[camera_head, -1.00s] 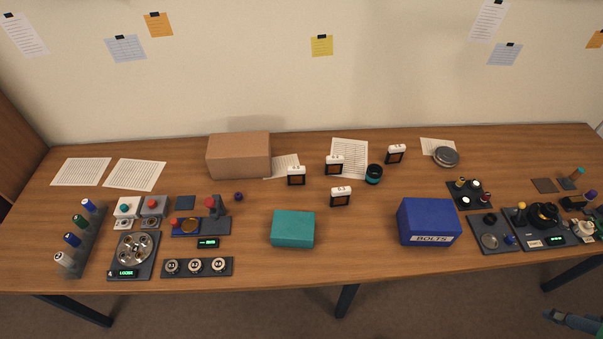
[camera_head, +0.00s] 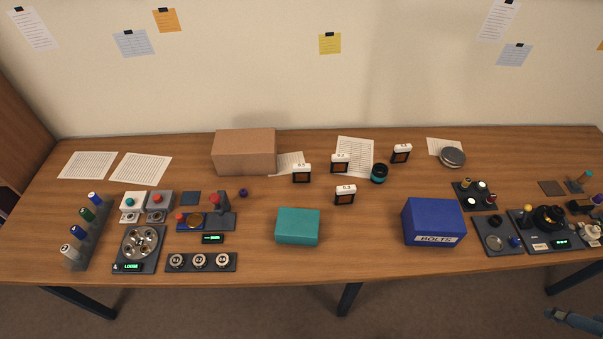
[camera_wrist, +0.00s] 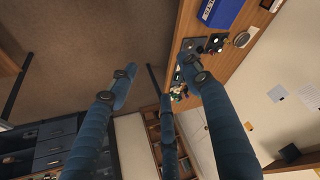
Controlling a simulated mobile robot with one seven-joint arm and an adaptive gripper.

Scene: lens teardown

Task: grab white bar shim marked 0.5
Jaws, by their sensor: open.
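Several small dark frames with orange-brown centres and white bars on top stand on the table in the head view. The left one (camera_head: 302,174) has a mark that looks like 0.5, but the print is tiny. Another is right and behind (camera_head: 340,163), one is far right (camera_head: 401,154), and one is in front (camera_head: 345,196); their marks are hard to read. My gripper (camera_wrist: 157,76) is open and empty in the wrist view, its blue fingers spread over the floor and table edge, away from the frames. Part of my blue arm (camera_head: 577,321) shows at lower right.
A teal box (camera_head: 298,227) stands in front of the frames, a brown box (camera_head: 244,152) behind left, and a blue BOLTS box (camera_head: 433,222) to the right. A dark teal-ringed cylinder (camera_head: 379,174) stands among the frames. Devices crowd both table ends.

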